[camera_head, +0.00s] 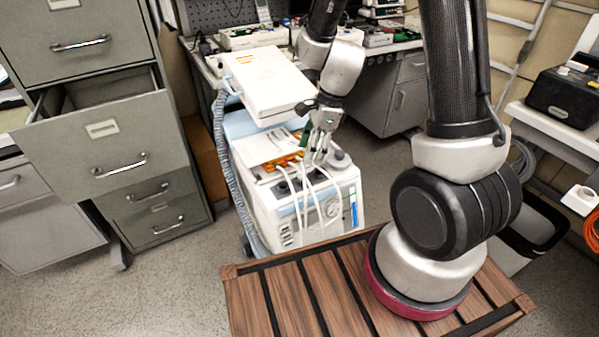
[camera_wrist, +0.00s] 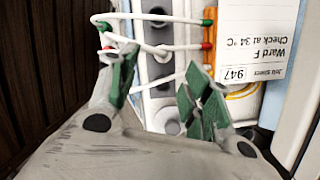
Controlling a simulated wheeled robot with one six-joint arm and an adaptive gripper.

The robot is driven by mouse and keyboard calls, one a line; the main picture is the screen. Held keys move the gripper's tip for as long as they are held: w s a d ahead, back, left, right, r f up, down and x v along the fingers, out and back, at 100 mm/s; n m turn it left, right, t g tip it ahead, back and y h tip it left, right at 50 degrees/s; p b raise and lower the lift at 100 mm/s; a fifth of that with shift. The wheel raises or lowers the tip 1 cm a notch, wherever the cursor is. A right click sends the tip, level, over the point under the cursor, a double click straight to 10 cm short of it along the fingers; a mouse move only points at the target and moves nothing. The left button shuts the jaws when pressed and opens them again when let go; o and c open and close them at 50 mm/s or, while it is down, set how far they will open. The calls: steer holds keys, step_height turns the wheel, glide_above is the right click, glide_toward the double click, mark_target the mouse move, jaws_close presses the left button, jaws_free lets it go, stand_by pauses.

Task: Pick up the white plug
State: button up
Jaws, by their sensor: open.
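A white infusion pump unit (camera_head: 305,210) stands on the floor beyond the wooden platform, with white cables (camera_head: 318,190) on its front. In the wrist view several white cables (camera_wrist: 150,22) run across the unit, some with red or green collars at their ends. A pale rounded white piece (camera_wrist: 162,116) shows between my fingers, low in the gap; I cannot tell whether it is the white plug. My gripper (camera_wrist: 160,82) is open, its green-padded fingers apart over the unit, holding nothing that I can see. In the head view my gripper (camera_head: 321,150) is close above the unit's front, among the cables.
A white label card (camera_wrist: 258,40) lies right of the fingers. A white box (camera_head: 268,82) sits above the unit's back, near my arm. A filing cabinet (camera_head: 105,150) with an open drawer stands left. The slatted wooden platform (camera_head: 290,295) is in front.

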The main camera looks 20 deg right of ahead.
mark_target(302, 166)
steer(key=x, duration=0.8)
steer(key=shift+w+a+r, duration=0.15)
steer(key=shift+w+a, duration=0.05)
steer(key=shift+w, duration=0.05)
jaws_close()
steer(key=shift+r, duration=0.15)
step_height(302, 166, up, 10)
steer(key=shift+f, duration=0.1)
